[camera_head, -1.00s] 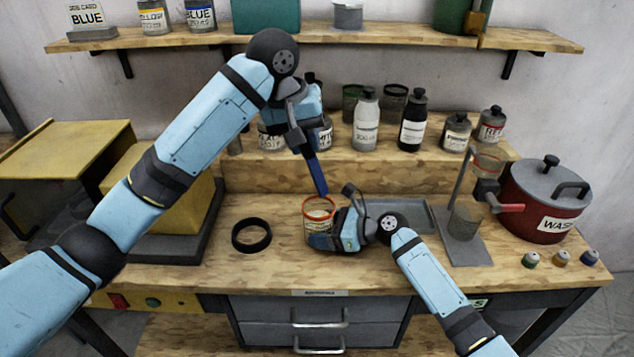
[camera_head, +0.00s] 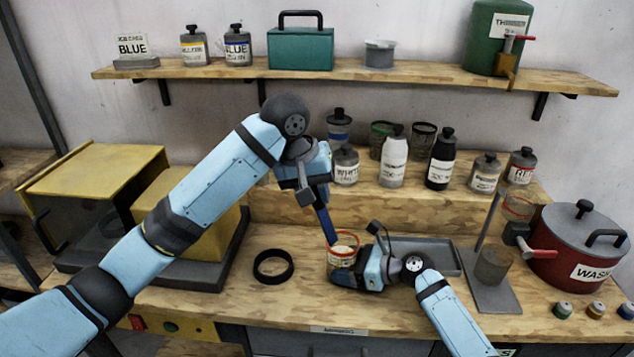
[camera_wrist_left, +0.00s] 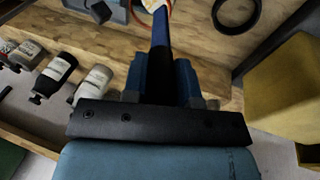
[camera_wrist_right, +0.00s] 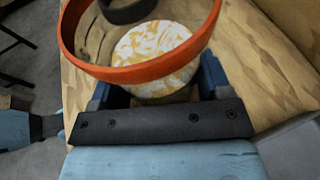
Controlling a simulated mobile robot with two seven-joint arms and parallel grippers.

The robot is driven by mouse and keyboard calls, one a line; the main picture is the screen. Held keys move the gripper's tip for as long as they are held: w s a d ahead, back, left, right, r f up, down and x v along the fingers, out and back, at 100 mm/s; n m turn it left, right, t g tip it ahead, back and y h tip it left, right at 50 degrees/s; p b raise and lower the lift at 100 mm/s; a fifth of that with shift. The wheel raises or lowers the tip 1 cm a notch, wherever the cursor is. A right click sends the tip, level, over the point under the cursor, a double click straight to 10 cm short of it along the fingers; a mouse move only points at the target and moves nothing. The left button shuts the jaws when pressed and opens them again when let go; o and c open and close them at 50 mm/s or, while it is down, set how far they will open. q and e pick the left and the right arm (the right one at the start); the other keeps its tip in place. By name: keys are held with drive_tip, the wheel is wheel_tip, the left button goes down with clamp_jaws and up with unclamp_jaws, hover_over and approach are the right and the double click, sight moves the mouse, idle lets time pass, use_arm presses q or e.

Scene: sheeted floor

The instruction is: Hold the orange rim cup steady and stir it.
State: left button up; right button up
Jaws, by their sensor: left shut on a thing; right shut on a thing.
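The orange rim cup (camera_head: 343,251) stands on the bench, clear-walled, with white and yellow-orange contents. Its orange rim (camera_wrist_right: 135,72) and swirled contents (camera_wrist_right: 155,46) fill the upper right wrist view. My right gripper (camera_head: 360,277) is shut on the cup low on its side. My left gripper (camera_head: 313,188) is shut on a blue stirring stick (camera_head: 326,226), above and left of the cup. The stick (camera_wrist_left: 160,30) points down, its lower end at the cup's rim. It does not show in the right wrist view, so I cannot tell how deep it reaches.
A black ring (camera_head: 273,266) lies left of the cup. A grey tray (camera_head: 425,254) lies right behind it. A metal stand (camera_head: 494,285) and red waste pot (camera_head: 575,250) stand farther right. Several bottles line the raised step behind. A yellow box (camera_head: 185,200) is at left.

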use_arm(q)
drive_tip(key=shift+x, duration=5)
drive_tip(key=shift+f, duration=0.1)
drive_tip(key=shift+w+d, duration=0.1)
drive_tip(key=shift+d, duration=0.15)
